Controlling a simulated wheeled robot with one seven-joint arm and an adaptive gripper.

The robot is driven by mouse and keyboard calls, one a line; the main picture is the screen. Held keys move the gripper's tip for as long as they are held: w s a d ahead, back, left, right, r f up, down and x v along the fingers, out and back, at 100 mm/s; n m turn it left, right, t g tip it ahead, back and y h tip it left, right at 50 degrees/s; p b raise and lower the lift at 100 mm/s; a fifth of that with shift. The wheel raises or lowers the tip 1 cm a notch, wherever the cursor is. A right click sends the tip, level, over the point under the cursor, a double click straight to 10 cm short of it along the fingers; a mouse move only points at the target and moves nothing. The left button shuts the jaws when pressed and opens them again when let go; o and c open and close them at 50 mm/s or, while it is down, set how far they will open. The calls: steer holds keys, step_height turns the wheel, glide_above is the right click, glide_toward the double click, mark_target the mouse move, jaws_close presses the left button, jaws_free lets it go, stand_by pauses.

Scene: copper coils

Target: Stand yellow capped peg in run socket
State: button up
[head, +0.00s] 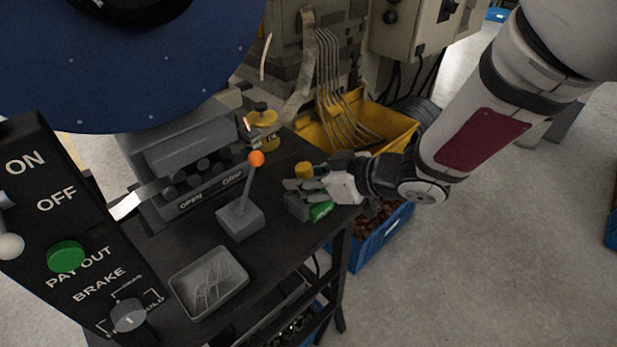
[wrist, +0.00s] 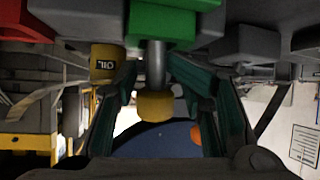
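The yellow capped peg (wrist: 155,105) shows its yellow cap and grey shaft in the wrist view, which appears upside down. The shaft runs from the cap to a green-faced block (wrist: 162,22). I cannot tell how deep it sits there. In the head view the yellow cap (head: 304,169) is on top, at my gripper (head: 305,184), and the green face (head: 320,211) of the block is just below. My gripper (wrist: 158,110) is open, one finger on each side of the peg, with gaps beside the cap. No socket hole is visible.
The dark bench (head: 265,262) carries an orange-knobbed lever (head: 256,158) and a grey tray (head: 180,297). A yellow bin (head: 395,130) and blue crate (head: 385,232) stand beyond.

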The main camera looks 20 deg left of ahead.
steer(key=shift+d+f+h, duration=0.3)
steer(key=shift+d+f, duration=0.25)
steer(key=shift+f, duration=0.1)
steer(key=shift+d+r, duration=0.1)
steer(key=shift+d, duration=0.05)
steer(key=r+v, duration=0.1)
steer(key=v, duration=1)
steer(key=shift+r, duration=0.15)
